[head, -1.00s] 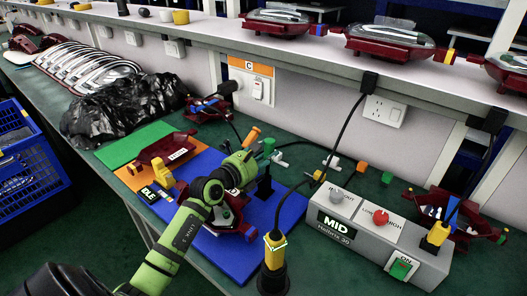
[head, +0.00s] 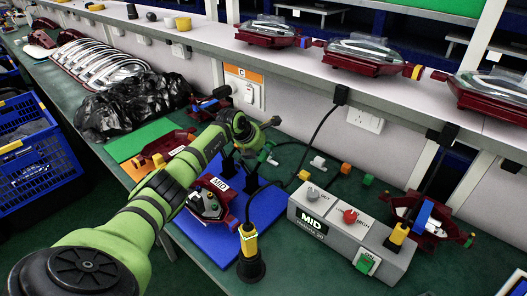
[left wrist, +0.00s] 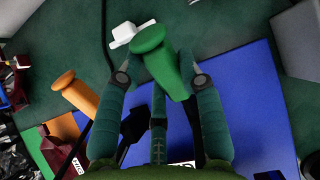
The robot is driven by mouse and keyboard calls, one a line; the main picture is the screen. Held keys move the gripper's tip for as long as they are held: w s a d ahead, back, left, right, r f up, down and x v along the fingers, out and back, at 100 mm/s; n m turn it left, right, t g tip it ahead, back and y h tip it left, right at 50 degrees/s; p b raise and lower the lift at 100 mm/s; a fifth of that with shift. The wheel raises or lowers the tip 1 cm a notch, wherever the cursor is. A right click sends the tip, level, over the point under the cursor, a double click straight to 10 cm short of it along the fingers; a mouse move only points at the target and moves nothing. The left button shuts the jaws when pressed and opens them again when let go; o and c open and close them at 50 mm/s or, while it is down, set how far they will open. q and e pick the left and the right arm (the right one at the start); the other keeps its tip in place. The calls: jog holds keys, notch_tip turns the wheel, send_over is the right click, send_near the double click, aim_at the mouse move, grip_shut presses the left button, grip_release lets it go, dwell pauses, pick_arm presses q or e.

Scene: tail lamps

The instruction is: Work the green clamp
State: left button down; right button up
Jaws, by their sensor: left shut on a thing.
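The green clamp's handle (left wrist: 160,60) is a rounded green lever and stands between my left fingers in the left wrist view. My left gripper (left wrist: 160,82) is shut on this handle. In the head view my left arm reaches over the blue mat (head: 262,208), and the left gripper (head: 253,158) is at the mat's far edge, partly hidden by my own wrist. The green handle (head: 265,153) shows beside it. The clamp's base is mostly hidden. A dark red lamp with a MID label (head: 212,203) lies on the blue mat, partly behind my arm. My right gripper is not in view.
An orange clamp handle (left wrist: 78,96) stands left of my fingers, and a white part (left wrist: 132,33) lies just beyond them. A grey MID control box (head: 335,235) stands to the right. A black bag (head: 130,108) lies at left. Lamps line the shelf above.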

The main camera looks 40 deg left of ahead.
pick_arm(q)
jog(key=shift+w+f+g+b, duration=0.25)
jog(key=shift+w+g+b, duration=0.05)
jog(key=shift+g+b, duration=0.15)
jog(key=shift+f+g+b, duration=0.15)
jog(key=shift+g+b, duration=0.1)
jog(key=shift+b, duration=0.1)
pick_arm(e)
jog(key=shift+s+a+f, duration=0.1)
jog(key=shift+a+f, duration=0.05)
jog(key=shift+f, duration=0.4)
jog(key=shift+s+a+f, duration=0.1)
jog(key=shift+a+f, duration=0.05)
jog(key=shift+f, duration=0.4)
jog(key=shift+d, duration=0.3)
pick_arm(q)
jog(key=c, duration=0.8)
grip_release()
jog(key=shift+w, duration=0.1)
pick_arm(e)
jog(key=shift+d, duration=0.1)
pick_arm(q)
jog(key=v, duration=1.2)
jog(key=shift+w, duration=0.1)
